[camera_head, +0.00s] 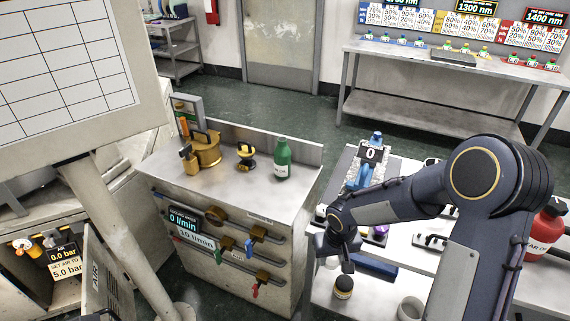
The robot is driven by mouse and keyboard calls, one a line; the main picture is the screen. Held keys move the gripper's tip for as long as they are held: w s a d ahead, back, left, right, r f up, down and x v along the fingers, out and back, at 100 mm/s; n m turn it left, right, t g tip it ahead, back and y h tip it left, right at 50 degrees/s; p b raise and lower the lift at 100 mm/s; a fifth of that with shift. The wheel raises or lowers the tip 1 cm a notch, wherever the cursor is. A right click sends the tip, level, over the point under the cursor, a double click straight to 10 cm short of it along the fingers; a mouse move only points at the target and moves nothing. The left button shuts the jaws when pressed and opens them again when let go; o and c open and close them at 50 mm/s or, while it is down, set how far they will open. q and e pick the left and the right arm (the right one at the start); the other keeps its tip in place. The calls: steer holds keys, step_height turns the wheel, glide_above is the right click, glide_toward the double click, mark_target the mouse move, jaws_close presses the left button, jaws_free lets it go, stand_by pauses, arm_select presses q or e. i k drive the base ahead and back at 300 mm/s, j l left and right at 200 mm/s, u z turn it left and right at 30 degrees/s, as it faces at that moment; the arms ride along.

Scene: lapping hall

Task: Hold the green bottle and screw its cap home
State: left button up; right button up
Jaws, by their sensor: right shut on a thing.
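A green bottle (282,160) with a white label stands upright on the top of the grey cabinet. Its narrow top is green; I cannot tell at this size whether a cap is on it. My right gripper (344,262) points down over the left part of the white table, to the right of the cabinet and well apart from the bottle. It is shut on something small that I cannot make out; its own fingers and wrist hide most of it. A small dark jar (343,287) with a yellowish label stands just below it. My left gripper is not in view.
Brass fittings (206,150) and a small black-and-yellow item (246,156) stand left of the bottle. Valves and pipes (215,215) line the cabinet front.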

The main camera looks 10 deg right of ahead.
mark_target(283, 153)
steer(key=i+j+z, duration=0.15)
steer(key=j+z, duration=0.6)
steer(key=j, duration=0.15)
steer(key=j+z, duration=0.35)
steer(key=j, duration=0.15)
steer(key=i, duration=0.05)
